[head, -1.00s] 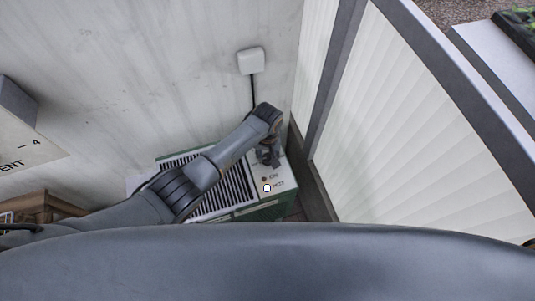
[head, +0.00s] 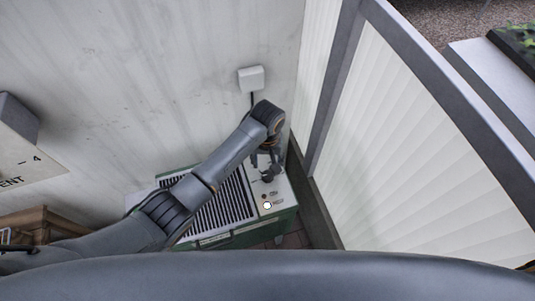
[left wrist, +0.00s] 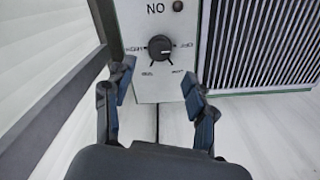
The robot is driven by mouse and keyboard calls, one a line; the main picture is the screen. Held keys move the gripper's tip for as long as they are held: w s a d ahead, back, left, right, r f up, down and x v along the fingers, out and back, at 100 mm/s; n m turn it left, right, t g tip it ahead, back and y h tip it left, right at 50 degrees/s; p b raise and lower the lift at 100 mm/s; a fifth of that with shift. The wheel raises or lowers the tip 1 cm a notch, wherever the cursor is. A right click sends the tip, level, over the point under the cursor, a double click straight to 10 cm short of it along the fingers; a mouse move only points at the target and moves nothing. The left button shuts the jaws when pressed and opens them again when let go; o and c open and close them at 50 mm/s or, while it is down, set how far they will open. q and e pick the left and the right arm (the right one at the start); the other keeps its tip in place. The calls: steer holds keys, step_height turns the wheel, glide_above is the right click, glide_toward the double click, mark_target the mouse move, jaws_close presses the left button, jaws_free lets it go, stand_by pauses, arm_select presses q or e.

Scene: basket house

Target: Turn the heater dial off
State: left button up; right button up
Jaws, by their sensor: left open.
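The heater (head: 245,239) is a green box with a white top, a dark grille and a control panel, standing against the wall. Its dial (left wrist: 160,47) is a round black knob with a pale pointer mark, on the white panel in the left wrist view. Small labels ring it, upside down and hard to read. My left gripper (left wrist: 158,76) is open and empty. Its fingertips are spread either side of the dial's line, just below it in the picture, apart from it. In the head view the left gripper (head: 264,160) hangs over the panel. My right gripper is not seen.
A white wall outlet (head: 251,79) with a black cord is behind the heater. A pale panelled partition (head: 400,130) stands close on the right. A wooden crate (head: 35,222) is at the left. A small dark indicator (left wrist: 178,6) sits near the "ON" label.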

arm_select(q)
steer(key=shift+r, duration=2.15)
